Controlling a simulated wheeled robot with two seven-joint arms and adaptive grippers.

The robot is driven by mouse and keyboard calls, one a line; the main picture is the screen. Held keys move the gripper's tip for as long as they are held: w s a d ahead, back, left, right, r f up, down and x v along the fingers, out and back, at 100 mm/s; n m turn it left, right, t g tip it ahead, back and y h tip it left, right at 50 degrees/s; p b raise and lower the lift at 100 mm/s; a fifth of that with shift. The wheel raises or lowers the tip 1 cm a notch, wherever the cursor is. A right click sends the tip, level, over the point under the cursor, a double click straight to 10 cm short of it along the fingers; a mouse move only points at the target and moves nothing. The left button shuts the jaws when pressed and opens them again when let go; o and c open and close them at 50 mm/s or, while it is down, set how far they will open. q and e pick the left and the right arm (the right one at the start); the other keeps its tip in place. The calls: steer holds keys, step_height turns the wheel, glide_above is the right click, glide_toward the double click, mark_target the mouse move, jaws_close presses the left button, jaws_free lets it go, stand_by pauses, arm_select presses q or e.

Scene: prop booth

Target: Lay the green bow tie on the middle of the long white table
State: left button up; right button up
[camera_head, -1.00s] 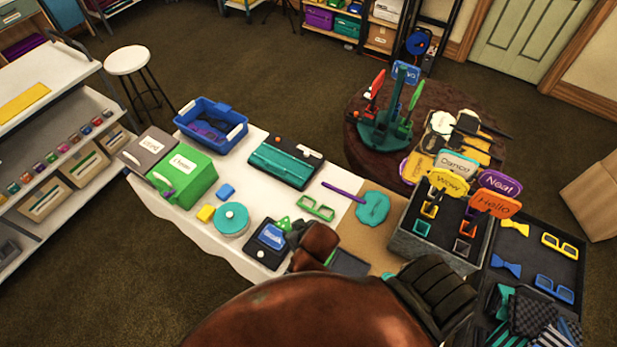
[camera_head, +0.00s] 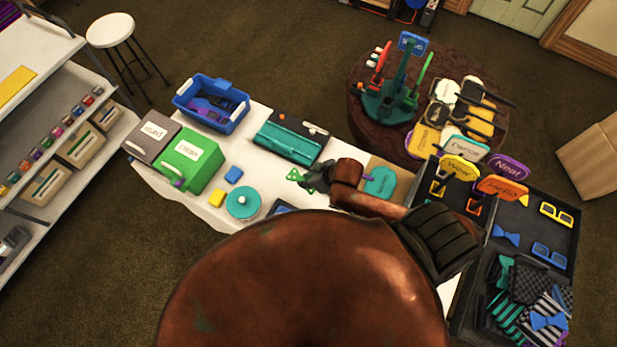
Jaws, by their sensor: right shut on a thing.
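The green bow tie (camera_head: 296,175) shows at the tips of my right gripper (camera_head: 312,178), over the right-middle part of the long white table (camera_head: 238,152). The dark fingers are shut on it and cover part of it. I cannot tell how high it is above the table top. My brown right arm crosses the lower middle of the view and hides the table's front right part. My left gripper is not in view.
A teal round tin (camera_head: 242,203), yellow block (camera_head: 216,198) and blue block (camera_head: 233,174) stand left of the gripper. A teal case (camera_head: 288,140) lies behind it, a teal plaque (camera_head: 380,181) to its right. Green box (camera_head: 195,160) and blue bin (camera_head: 238,108) fill the left end.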

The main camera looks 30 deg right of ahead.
steer(key=s+d+n+p, duration=0.1)
steer(key=d+p, duration=0.1)
steer(key=d, duration=0.2)
steer(key=p, duration=0.2)
glide_toward(287, 170)
steer(key=shift+w+a+f+y+b, duration=0.1)
steer(key=shift+w+a+y+b, duration=0.05)
steer(key=shift+w, duration=0.3)
steer(key=shift+w+a+f+y+b, duration=0.15)
steer(key=shift+w, duration=0.3)
steer(key=shift+w+a+f, duration=0.2)
steer(key=shift+w+f, duration=0.15)
steer(key=shift+f, duration=0.1)
steer(key=f, duration=0.3)
steer(key=shift+w+f, duration=0.2)
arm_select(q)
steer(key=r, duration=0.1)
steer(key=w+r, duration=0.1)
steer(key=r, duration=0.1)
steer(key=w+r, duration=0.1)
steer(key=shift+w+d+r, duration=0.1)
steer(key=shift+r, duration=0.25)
